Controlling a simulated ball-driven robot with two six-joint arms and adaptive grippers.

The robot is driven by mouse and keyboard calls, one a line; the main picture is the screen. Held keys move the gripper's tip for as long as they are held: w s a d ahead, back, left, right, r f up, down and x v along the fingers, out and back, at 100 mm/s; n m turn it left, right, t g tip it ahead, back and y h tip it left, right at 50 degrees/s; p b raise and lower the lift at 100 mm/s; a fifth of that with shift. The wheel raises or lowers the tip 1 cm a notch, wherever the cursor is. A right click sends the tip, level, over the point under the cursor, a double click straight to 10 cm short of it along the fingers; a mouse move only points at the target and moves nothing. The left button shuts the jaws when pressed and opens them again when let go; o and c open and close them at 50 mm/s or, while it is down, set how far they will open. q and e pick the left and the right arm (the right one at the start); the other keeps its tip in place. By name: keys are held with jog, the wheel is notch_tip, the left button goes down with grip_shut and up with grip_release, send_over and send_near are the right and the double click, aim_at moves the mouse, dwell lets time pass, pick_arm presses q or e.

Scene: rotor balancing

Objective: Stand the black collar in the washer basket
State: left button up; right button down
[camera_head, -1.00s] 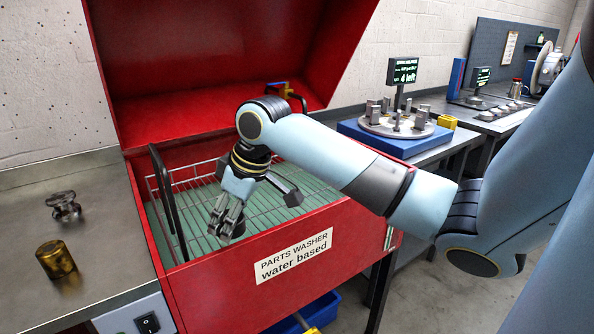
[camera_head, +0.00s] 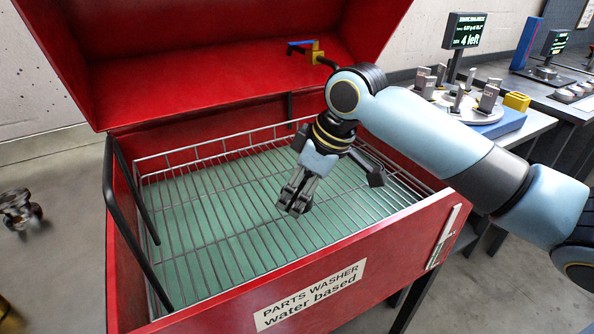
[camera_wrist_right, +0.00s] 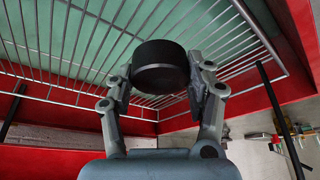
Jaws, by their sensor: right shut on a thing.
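The black collar (camera_wrist_right: 160,68) is a short, thick dark ring or disc, gripped between the two fingers of my right gripper in the right wrist view. In the head view, my right gripper (camera_head: 295,203) points down over the washer basket, with the collar mostly hidden at its fingertips. The washer basket (camera_head: 190,228) is a wire-grid basket over a green floor inside the red parts washer. I cannot tell whether the collar touches the wires. The wires (camera_wrist_right: 60,40) also show behind it in the wrist view. My left gripper is not in view.
The red washer wall (camera_head: 390,255) rises in front, and the raised lid (camera_head: 240,60) stands behind. A tap (camera_head: 312,50) sits at the back. The basket floor looks empty, with free room left of my gripper.

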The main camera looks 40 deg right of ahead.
jog(key=s+a+r+n+p, duration=0.1)
jog(key=s+a, duration=0.1)
jog(key=s, duration=0.1)
send_over(267, 218)
jog(key=s, duration=0.1)
jog(key=shift+y, duration=0.3)
jog(key=f, duration=0.6)
jog(key=shift+s+d+f+b, duration=0.15)
jog(key=shift+d+f+b, duration=0.15)
jog(key=shift+d+b, duration=0.1)
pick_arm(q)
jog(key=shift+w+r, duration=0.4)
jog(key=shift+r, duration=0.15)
pick_arm(e)
jog(key=shift+f, duration=1.95)
jog(key=shift+f, duration=0.1)
jog(key=shift+c, duration=2.4)
grip_release()
jog(key=shift+s+r, duration=0.1)
jog(key=shift+r, duration=0.3)
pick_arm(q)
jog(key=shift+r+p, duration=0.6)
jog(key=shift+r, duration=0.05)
pick_arm(e)
jog(key=v, duration=1.1)
jog(key=shift+r, duration=0.2)
